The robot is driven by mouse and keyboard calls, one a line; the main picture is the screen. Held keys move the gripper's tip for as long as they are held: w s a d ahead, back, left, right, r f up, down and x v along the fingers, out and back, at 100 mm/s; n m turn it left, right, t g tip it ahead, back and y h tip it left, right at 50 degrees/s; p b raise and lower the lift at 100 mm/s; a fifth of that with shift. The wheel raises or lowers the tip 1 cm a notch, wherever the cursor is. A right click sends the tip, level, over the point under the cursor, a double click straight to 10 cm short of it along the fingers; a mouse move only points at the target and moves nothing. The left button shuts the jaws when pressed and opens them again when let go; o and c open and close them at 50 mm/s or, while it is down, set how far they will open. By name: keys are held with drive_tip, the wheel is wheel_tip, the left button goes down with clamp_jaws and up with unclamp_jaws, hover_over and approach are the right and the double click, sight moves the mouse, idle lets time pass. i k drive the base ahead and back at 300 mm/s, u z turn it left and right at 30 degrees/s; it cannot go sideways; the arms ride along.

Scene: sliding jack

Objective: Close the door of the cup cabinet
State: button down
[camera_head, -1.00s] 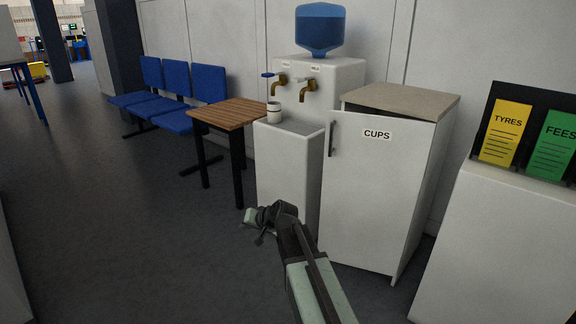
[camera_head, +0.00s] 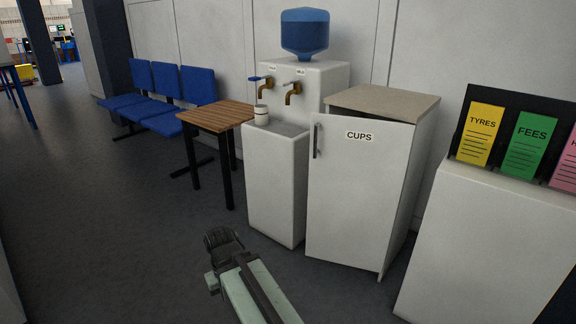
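The white cup cabinet (camera_head: 405,178) stands at centre right with a beige top. Its door (camera_head: 358,205) carries a CUPS label (camera_head: 359,136) and a dark upright handle (camera_head: 317,140) near its left edge. The door is ajar: its left edge stands out from the cabinet, and a dark wedge shows under the top. My gripper (camera_head: 222,240) is low in the picture, left of the door and apart from it, over the floor in front of the water dispenser. Its fingers are dark and small, so I cannot tell whether they are open.
The water dispenser (camera_head: 275,185) stands close left of the door, with a white cup (camera_head: 261,115) on it. A wooden table (camera_head: 218,115) and blue chairs (camera_head: 197,87) are farther left. A white counter (camera_head: 485,240) with leaflets is at right. The floor at left is clear.

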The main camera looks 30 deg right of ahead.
sight(358, 167)
drive_tip(key=u, duration=2.85)
drive_tip(key=k, duration=0.9)
drive_tip(key=z, duration=0.9)
drive_tip(key=i, duration=0.5)
drive_tip(key=z, duration=0.05)
